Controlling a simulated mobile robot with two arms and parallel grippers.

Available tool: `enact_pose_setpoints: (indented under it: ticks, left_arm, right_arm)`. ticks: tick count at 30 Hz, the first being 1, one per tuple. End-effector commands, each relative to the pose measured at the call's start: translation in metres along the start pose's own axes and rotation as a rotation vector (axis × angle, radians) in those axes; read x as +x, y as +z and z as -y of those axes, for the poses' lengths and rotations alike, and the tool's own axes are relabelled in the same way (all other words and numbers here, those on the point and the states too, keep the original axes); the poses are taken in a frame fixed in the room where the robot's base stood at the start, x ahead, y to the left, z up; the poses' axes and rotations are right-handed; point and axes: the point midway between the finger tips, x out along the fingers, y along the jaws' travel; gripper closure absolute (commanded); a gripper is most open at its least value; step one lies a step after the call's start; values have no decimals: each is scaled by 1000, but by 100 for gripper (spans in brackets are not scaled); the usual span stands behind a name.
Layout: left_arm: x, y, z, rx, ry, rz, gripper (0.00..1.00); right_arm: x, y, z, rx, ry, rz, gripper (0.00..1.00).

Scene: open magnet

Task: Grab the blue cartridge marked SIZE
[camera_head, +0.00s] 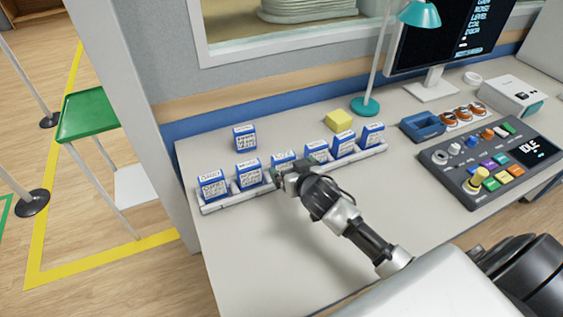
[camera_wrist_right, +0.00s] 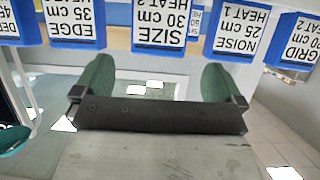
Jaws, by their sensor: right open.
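The blue cartridge marked SIZE (camera_wrist_right: 160,25) has a white label, which reads upside down in the right wrist view. It stands third from the left in the row in the head view (camera_head: 283,159), partly hidden by my right gripper. My right gripper (camera_head: 286,178) is open and empty, just in front of that cartridge. In the right wrist view its two green-padded fingers (camera_wrist_right: 156,68) are spread, with SIZE beyond the gap between them. My left gripper is not in view.
NOISE (camera_wrist_right: 235,33) and EDGE (camera_wrist_right: 75,22) cartridges stand on either side of SIZE in the white rack (camera_head: 225,204). Another blue cartridge (camera_head: 245,137) stands behind the row. A yellow block (camera_head: 339,120), lamp base (camera_head: 365,107) and control panel (camera_head: 495,160) are on the desk.

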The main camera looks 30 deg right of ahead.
Motion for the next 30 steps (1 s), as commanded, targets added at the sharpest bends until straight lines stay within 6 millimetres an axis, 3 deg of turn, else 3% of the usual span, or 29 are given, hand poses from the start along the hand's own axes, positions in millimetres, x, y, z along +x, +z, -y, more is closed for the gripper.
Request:
enact_pose_setpoints:
  ticks: [3,6,21,30]
  left_arm:
    - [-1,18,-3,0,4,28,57]
    - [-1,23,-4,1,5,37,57]
    - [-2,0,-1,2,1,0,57]
    - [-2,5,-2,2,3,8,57]
  right_arm:
    - [17,0,0,0,1,0,0]
    - [24,0,0,-1,0,0,0]
    - [74,6,-1,-1,0,1,0]
    - [77,6,-1,-1,-1,1,2]
